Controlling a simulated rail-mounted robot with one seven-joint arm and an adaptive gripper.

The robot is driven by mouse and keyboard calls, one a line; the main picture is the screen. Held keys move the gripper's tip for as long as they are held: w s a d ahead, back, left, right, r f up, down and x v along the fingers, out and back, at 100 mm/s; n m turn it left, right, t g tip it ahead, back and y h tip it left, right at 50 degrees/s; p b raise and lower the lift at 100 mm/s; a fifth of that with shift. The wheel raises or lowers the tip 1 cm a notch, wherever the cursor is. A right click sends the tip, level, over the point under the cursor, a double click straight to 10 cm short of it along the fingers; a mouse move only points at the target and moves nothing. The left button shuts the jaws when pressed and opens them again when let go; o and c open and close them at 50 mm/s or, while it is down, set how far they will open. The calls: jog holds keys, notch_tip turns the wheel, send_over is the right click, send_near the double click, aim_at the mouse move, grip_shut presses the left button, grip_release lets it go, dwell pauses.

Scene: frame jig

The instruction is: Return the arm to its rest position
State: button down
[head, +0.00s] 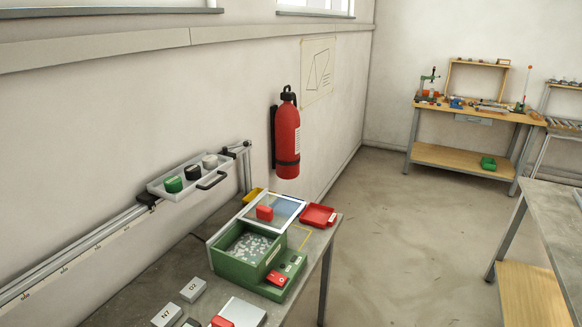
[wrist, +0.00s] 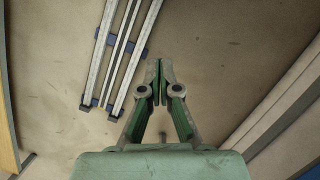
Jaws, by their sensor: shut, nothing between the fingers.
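My gripper (wrist: 160,76) shows in the middle of the wrist view. Its two fingers are together and nothing is between them. No object touches it in that view. The head view shows no part of my arm or gripper, so where it is relative to the bench cannot be told from there.
In the wrist view, a pair of pale rails (wrist: 122,50) lies beyond the fingers at upper left. The head view shows a grey bench (head: 140,293) with a green box (head: 232,262), a tray (head: 160,189) above it by the wall, and a red extinguisher (head: 287,138). Open floor (head: 390,240) lies right.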

jog(key=s+f+g+b, duration=0.3)
jog(key=s+f+b, duration=0.1)
jog(key=s+f, duration=0.9)
jog(key=s, duration=0.4)
jog(key=shift+g, duration=0.4)
